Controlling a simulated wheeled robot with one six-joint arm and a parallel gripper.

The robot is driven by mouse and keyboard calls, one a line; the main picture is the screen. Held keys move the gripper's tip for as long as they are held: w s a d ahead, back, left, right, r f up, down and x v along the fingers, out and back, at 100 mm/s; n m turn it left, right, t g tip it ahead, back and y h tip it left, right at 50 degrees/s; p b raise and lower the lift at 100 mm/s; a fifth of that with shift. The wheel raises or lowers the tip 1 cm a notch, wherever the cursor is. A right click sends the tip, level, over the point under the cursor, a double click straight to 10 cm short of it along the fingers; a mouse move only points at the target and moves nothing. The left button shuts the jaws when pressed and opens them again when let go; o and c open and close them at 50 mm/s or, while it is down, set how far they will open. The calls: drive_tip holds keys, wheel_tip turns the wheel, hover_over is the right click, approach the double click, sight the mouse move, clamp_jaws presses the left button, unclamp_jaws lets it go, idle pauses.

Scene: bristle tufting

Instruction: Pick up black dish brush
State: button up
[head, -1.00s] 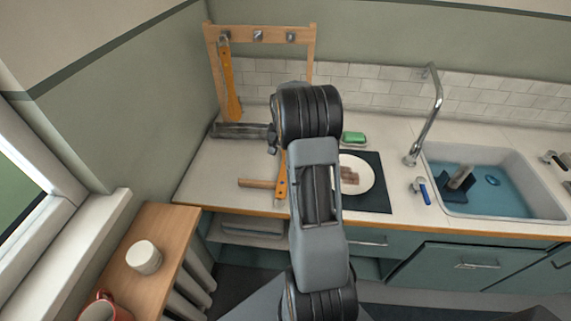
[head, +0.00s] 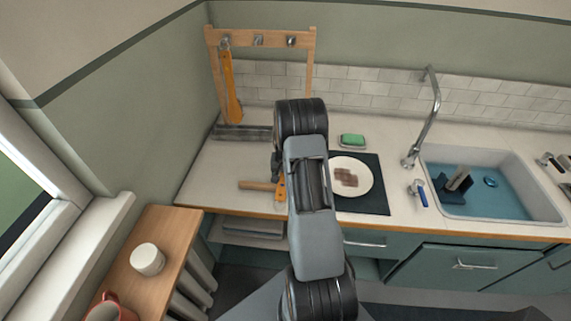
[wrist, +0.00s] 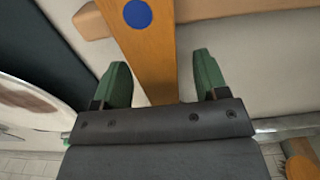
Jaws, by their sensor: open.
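No clearly black dish brush shows. A flat orange-brown handle (wrist: 150,48) with a blue dot runs between the fingers of my gripper (wrist: 161,72) in the wrist view. The gripper's green fingertips are open, one on each side of the handle with gaps. The handle's far end is hidden by the gripper, so I cannot tell what head it has. In the head view part of this handle (head: 281,190) shows on the counter beside my arm.
A wooden hook rack (head: 308,70) stands at the back, with an orange-handled tool (head: 230,88) hanging. A stained white plate (head: 362,187) lies on a dark mat (head: 374,207). A green sponge (head: 352,140) is behind it. The sink (head: 540,205) with blue water is right.

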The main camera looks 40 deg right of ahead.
drive_tip(key=shift+f, duration=0.25)
drive_tip(key=shift+c, duration=0.2)
drive_tip(key=c, duration=1)
drive_tip(key=shift+r, duration=0.1)
drive_tip(key=shift+c, duration=0.2)
drive_tip(key=shift+w+r, duration=0.1)
drive_tip(key=shift+r, duration=0.4)
drive_tip(key=r, duration=0.2)
drive_tip(key=shift+s+r+b, duration=0.2)
drive_tip(key=shift+r+b, duration=0.1)
drive_tip(key=s+a+r, duration=0.1)
drive_tip(key=s+r, duration=0.1)
drive_tip(key=r, duration=0.1)
drive_tip(key=s+a+r+b, duration=0.1)
drive_tip(key=r, duration=0.1)
drive_tip(key=shift+s+a, duration=0.25)
drive_tip(key=shift+a, duration=0.1)
drive_tip(key=s+a+r+b, duration=0.1)
drive_tip(key=s+a+r, duration=0.3)
drive_tip(key=s, duration=0.3)
drive_tip(key=shift+s+a+r, duration=0.15)
drive_tip(key=shift+s+a, duration=0.15)
drive_tip(key=shift+a, duration=0.45)
